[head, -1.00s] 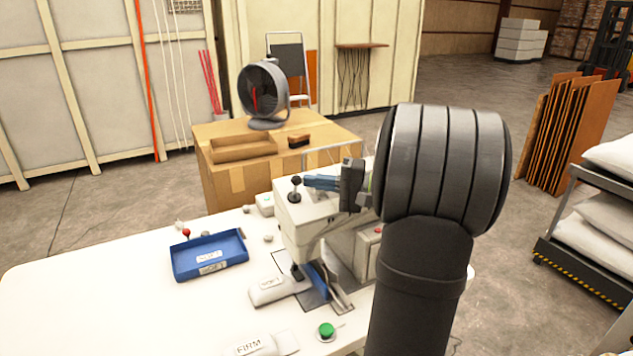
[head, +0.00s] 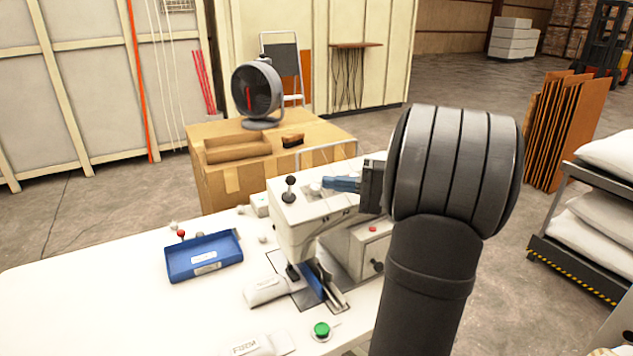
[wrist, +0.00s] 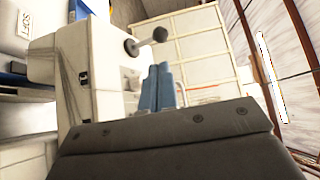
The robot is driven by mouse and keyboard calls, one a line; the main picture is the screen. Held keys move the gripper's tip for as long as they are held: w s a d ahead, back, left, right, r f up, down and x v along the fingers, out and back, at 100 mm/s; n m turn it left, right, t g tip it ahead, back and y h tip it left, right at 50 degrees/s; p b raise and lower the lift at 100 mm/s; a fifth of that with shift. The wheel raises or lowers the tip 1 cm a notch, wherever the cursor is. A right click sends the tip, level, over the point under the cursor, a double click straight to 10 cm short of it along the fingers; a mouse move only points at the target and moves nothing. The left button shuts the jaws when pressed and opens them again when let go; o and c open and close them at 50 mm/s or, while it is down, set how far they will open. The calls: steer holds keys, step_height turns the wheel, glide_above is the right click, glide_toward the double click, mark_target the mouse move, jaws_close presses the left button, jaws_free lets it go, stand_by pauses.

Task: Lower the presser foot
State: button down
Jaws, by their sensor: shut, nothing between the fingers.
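The white sewing machine (head: 302,228) stands on the white table, and a lever with a black ball knob (head: 290,182) rises from the left end of its head. The knob also shows in the wrist view (wrist: 160,34). My gripper (head: 325,183) is shut and empty, its blue fingers above the machine's top, right of the knob and apart from it. The closed fingers point up the wrist view (wrist: 157,75). The dark presser foot area (head: 293,272) is below the head, beside a blue strip; whether the foot touches the bed I cannot tell.
A blue tray (head: 204,270) and small knobs lie left of the machine. White labelled blocks (head: 266,290) and a green button (head: 321,329) are in front. A cardboard box with a fan (head: 257,88) stands behind. The table's left part is clear.

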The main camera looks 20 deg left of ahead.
steer(key=c, duration=2.1)
jaws_free()
steer(key=d, duration=0.4)
steer(key=shift+w, duration=0.15)
steer(key=o, duration=0.7)
steer(key=shift+d+m, duration=0.3)
steer(key=shift+d, duration=0.05)
steer(key=shift+c, duration=0.2)
steer(key=shift+o, duration=0.9)
steer(key=shift+s+d+r+m, duration=0.15)
steer(key=shift+s+m, duration=0.2)
steer(key=shift+m, duration=0.45)
steer(key=m+t, duration=0.4)
steer(key=m, duration=1.5)
glide_toward(290, 181)
steer(key=w+a, duration=0.1)
steer(key=a, duration=0.6)
steer(key=w+a, duration=0.1)
steer(key=a, duration=0.2)
steer(key=shift+w+a, duration=0.2)
steer(key=shift+w, duration=0.1)
